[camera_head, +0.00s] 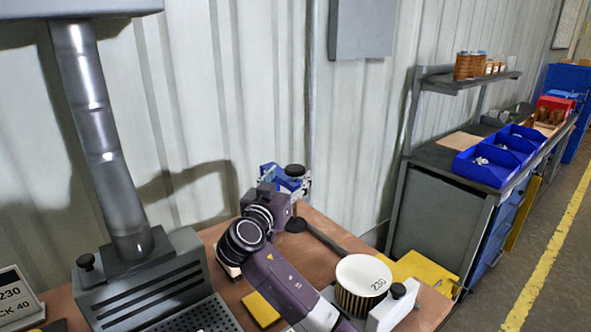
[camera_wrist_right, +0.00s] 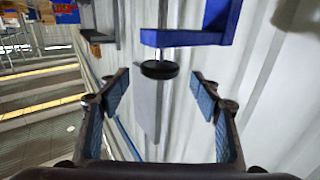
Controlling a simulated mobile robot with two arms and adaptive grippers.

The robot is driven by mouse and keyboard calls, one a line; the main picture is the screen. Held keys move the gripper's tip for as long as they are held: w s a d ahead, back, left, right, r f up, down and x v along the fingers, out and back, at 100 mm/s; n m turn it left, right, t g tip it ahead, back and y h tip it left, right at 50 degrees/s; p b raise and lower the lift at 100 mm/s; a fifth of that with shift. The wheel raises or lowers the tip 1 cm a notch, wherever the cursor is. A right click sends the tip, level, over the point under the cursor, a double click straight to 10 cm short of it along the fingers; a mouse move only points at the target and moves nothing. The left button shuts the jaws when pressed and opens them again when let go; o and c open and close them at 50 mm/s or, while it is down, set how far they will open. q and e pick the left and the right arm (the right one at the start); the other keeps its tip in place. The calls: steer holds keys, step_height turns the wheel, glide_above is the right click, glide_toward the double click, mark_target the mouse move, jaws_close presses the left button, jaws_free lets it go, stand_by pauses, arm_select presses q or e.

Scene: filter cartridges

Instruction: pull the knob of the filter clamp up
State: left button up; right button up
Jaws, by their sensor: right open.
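The filter clamp is a blue body (camera_wrist_right: 185,39) with a round black knob (camera_wrist_right: 160,70) on a thin stem. In the right wrist view the knob appears below the body, in the gap between my fingertips and touching neither. In the head view the black knob (camera_head: 295,170) shows above blue parts by the wall, partly covered by my gripper and arm. My right gripper (camera_head: 286,184) is open and empty at the clamp; its two fingers spread either side of the knob in the right wrist view (camera_wrist_right: 163,90). My left gripper is not in view.
A pleated filter cartridge (camera_head: 362,283) marked 230 stands on the table beside a white block (camera_head: 392,309) with a black knob. A grey slotted box (camera_head: 150,285) with a duct stands left. The corrugated wall (camera_head: 370,120) is close behind. A bench with blue bins (camera_head: 485,168) stands right.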

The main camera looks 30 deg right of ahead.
mark_target(298, 165)
steer(key=p+x, duration=0.1)
steer(key=x, duration=0.3)
steer(key=shift+w+d, duration=0.1)
steer(key=shift+w+d+f, duration=0.1)
steer(key=shift+w+d, duration=0.15)
steer(key=shift+d, duration=0.05)
steer(key=c, duration=0.5)
jaws_close()
step_height(298, 165, up, 5)
steer(key=shift+r+p, duration=0.1)
steer(key=shift+p, duration=0.5)
